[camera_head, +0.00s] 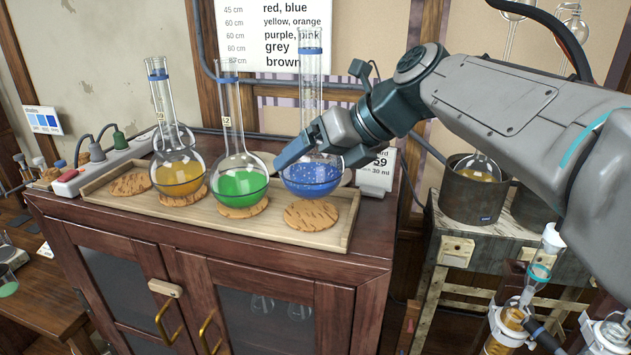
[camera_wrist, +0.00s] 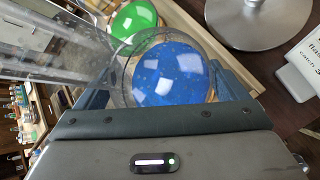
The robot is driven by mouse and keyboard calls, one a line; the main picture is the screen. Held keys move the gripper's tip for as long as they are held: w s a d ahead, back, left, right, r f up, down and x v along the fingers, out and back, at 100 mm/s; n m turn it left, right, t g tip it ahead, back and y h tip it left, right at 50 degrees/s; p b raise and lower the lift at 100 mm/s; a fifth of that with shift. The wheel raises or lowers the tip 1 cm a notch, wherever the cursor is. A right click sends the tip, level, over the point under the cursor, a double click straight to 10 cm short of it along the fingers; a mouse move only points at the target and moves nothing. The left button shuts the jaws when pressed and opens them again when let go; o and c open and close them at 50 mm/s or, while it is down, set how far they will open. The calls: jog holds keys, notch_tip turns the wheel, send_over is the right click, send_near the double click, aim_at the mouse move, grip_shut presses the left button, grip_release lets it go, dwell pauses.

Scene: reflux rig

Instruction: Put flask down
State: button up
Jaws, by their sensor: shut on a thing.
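A round-bottom flask with blue liquid (camera_head: 312,181) and a tall clear neck is held upright by my gripper (camera_head: 318,155). The gripper is shut on it. The flask is over the right end of a wooden tray (camera_head: 130,207), above and slightly behind a cork mat (camera_head: 311,216). I cannot tell whether its base touches anything. In the wrist view the blue flask (camera_wrist: 168,72) fills the space between the fingers. A yellow flask (camera_head: 180,178) and a green flask (camera_head: 240,184) sit on cork mats to the left.
An empty cork mat (camera_head: 130,183) lies at the tray's left end. The green flask (camera_wrist: 134,18) is close to the held one in the wrist view. The tray rests on a dark wooden cabinet (camera_head: 330,272).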

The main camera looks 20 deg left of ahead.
jog(key=shift+f, duration=2)
jog(key=shift+f, duration=0.1)
jog(key=o, duration=1)
jog(key=shift+d+r, duration=0.3)
jog(key=shift+r, duration=0.1)
jog(key=v, duration=1.1)
jog(key=shift+b, duration=0.35)
jog(key=s+d+f+n+t+h, duration=0.1)
jog(key=s+d+f+n+h, duration=0.3)
jog(key=d+f+n, duration=0.8)
jog(key=s+d+f+n+t+h, duration=0.2)
jog(key=s+d+f+n+h, duration=0.3)
jog(key=d+f+n, duration=0.8)
jog(key=shift+s+d+f+h, duration=0.3)
jog(key=shift+s+d+f, duration=0.05)
jog(key=shift+s, duration=1.25)
